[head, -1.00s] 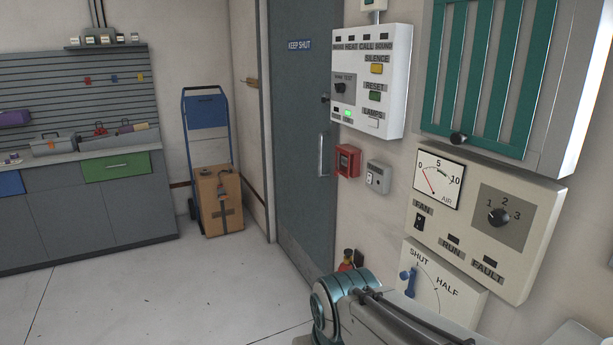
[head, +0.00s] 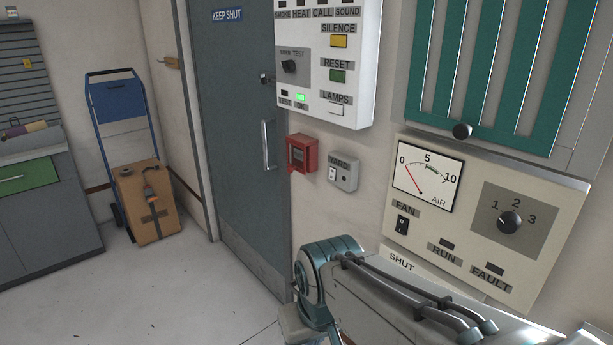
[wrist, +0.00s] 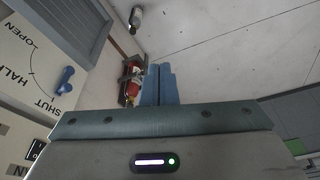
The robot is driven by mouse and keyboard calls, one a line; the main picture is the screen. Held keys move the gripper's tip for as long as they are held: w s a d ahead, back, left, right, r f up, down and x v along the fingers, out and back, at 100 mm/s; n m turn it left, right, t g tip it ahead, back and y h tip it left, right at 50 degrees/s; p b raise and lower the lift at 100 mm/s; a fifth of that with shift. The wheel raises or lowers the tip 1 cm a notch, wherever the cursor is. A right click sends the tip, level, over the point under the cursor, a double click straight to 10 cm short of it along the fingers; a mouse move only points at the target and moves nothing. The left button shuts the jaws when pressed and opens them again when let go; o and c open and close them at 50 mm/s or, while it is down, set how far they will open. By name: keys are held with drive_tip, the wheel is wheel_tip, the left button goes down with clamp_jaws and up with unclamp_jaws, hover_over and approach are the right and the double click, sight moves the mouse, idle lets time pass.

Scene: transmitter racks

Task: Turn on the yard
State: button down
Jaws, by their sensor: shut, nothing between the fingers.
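The yard switch is a small grey box (head: 343,172) labelled YARD, on the wall right of the door in the head view. It has a white rocker (head: 333,173) on its left and a small dark round spot on its right. The rocker's position is too small to tell. My gripper (wrist: 158,72) shows in the wrist view with its blue fingers together and nothing between them. It points over the floor, apart from the wall. In the head view my arm is at the lower middle, below the yard box, and the fingers are hidden.
A red call box (head: 301,153) is just left of the yard box. The white alarm panel (head: 325,65) is above, and the fan panel (head: 480,215) is to the right. A valve with a blue handle (wrist: 65,80) shows in the wrist view. Floor before the door (head: 230,185) is clear.

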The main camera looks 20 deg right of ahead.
drive_tip(key=w+d+r+n+g+h+p, duration=0.1)
drive_tip(key=w+d+h, duration=0.4)
drive_tip(key=w, duration=0.7)
drive_tip(key=w+d+r+g+h+p, duration=0.1)
drive_tip(key=w+d+h, duration=0.35)
drive_tip(key=w, duration=0.75)
drive_tip(key=w+r+n+t+h, duration=0.1)
drive_tip(key=w+t+h, duration=0.1)
drive_tip(key=w, duration=0.6)
drive_tip(key=w+a+r+n+t+h+p, duration=0.1)
drive_tip(key=w+h, duration=0.3)
drive_tip(key=w, duration=0.4)
drive_tip(key=shift+w+a+r+n+t, duration=0.15)
drive_tip(key=shift+a+r+n+t, duration=0.15)
drive_tip(key=shift+n+t, duration=0.35)
drive_tip(key=shift+d, duration=0.1)
